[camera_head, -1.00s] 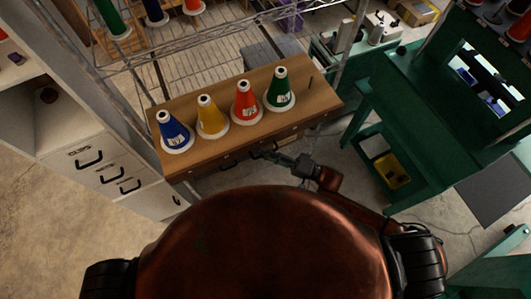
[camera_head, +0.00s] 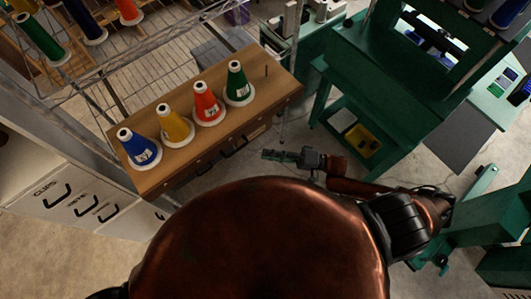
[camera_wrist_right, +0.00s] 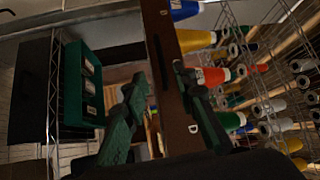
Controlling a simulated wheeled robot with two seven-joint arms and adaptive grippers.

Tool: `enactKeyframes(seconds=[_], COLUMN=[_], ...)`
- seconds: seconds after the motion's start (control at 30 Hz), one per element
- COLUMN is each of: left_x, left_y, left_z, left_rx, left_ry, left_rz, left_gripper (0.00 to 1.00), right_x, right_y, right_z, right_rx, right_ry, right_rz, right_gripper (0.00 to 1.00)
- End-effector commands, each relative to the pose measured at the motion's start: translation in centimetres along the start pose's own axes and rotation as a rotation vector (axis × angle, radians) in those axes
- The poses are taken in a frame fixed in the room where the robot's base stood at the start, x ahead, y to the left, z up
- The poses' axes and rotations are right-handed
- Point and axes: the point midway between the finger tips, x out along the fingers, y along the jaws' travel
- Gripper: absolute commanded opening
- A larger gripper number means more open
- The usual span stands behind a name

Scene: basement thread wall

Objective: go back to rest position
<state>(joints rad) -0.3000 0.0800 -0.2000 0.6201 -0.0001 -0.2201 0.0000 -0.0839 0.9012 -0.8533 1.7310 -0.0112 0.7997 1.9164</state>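My right gripper (camera_head: 268,155) is in front of the wooden drawer unit (camera_head: 150,182), to the right of its drawer handles and apart from it. In the right wrist view its two fingers (camera_wrist_right: 158,105) are spread with nothing between them. The edge of the wooden unit (camera_wrist_right: 160,40) shows beyond the fingers. My left gripper is not in view; the left arm is hidden beyond the lower edge of the head view.
On the wooden unit stand blue (camera_head: 140,148), yellow (camera_head: 174,125), red (camera_head: 207,104) and green (camera_head: 238,84) thread cones. White drawers (camera_head: 75,200) stand at left. A green workbench (camera_head: 400,80) stands at right, with a yellow tray (camera_head: 362,140) below. Floor shows between.

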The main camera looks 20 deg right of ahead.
Motion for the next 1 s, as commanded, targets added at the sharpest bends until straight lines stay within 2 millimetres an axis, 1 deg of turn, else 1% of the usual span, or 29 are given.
enactKeyframes(seconds=[0.43,0.5,0.57,0.67,0.7,0.77,0.8,0.87,0.9,0.97,1.0], left_x=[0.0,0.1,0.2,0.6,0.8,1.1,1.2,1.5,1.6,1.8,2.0], left_y=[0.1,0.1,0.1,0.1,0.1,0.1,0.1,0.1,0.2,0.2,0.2], left_z=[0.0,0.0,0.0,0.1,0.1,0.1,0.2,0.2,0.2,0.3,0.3], left_rx=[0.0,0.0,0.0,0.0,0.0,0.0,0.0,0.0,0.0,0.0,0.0], left_ry=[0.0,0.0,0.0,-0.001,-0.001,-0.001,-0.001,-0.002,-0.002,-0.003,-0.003], left_rz=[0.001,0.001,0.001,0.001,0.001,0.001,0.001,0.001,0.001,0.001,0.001], left_gripper=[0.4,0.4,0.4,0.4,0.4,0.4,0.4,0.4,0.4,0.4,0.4], right_x=[0.0,-0.1,-0.5,-1.8,-2.7,-4.4,-5.8,-8.1,-9.8,-12.5,-14.3], right_y=[0.2,1.0,2.6,7.2,9.5,13.2,15.7,19.4,21.8,25.4,27.6], right_z=[-0.1,-0.6,-1.5,-3.9,-5.0,-6.7,-7.6,-8.5,-8.9,-9.0,-8.8], right_rx=[-0.003,-0.025,-0.067,-0.185,-0.242,-0.328,-0.381,-0.451,-0.492,-0.544,-0.572], right_ry=[0.003,0.021,0.053,0.139,0.177,0.233,0.264,0.301,0.318,0.332,0.334], right_rz=[0.003,0.019,0.051,0.149,0.205,0.304,0.375,0.486,0.562,0.679,0.756], right_gripper=[0.26,0.26,0.26,0.26,0.26,0.26,0.26,0.26,0.26,0.26,0.26])
